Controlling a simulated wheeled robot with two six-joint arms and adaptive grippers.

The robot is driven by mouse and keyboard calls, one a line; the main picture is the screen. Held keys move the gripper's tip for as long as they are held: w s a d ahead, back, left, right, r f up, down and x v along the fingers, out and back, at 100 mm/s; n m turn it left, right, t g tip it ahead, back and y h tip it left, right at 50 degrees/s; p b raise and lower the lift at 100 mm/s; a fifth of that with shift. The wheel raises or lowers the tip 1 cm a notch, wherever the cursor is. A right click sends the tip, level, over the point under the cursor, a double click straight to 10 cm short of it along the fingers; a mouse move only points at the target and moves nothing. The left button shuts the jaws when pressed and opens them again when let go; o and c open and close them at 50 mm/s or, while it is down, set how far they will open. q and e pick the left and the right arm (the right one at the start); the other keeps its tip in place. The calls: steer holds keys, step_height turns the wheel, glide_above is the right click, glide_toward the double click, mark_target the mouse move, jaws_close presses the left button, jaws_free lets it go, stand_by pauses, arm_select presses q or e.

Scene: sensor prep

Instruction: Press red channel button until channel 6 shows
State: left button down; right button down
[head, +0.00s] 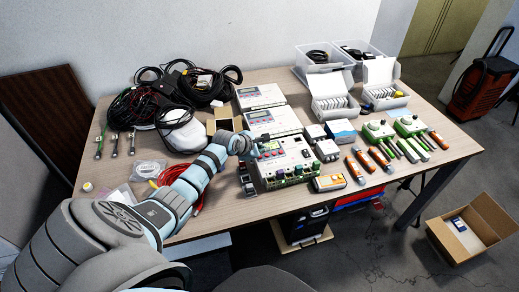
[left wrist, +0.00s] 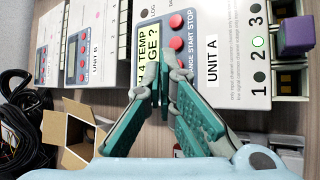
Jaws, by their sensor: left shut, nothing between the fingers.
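Unit A (head: 290,158), a light grey instrument box, stands at the front of the table. In the left wrist view, Unit A (left wrist: 235,60) shows turned sideways with several red buttons (left wrist: 175,20) beside its greenish display (left wrist: 148,48). The visible display text reads "4 TEMP" above "GE ?"; its start is hidden by my finger. My left gripper (head: 254,142) is shut and empty above Unit A's panel. In the left wrist view its fingertips (left wrist: 165,68) meet just by the lower red buttons, partly covering them; contact cannot be told. My right gripper is not in view.
Unit B (head: 272,122) and another similar box (head: 262,96) stand behind Unit A. An open cardboard box (head: 222,120) and black cables (head: 145,110) lie left of them. Bare table shows at front left.

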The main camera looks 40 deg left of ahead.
arm_select(q)
steer(key=shift+f, duration=0.15)
stand_by(0.3)
steer(key=shift+s+f, duration=0.1)
steer(key=shift+f, duration=0.15)
steer(key=shift+f, duration=0.45)
stand_by(0.7)
steer(key=shift+r+p, duration=0.85)
steer(key=shift+p, duration=0.25)
step_height(320, 180, up, 5)
steer(key=p, duration=0.6)
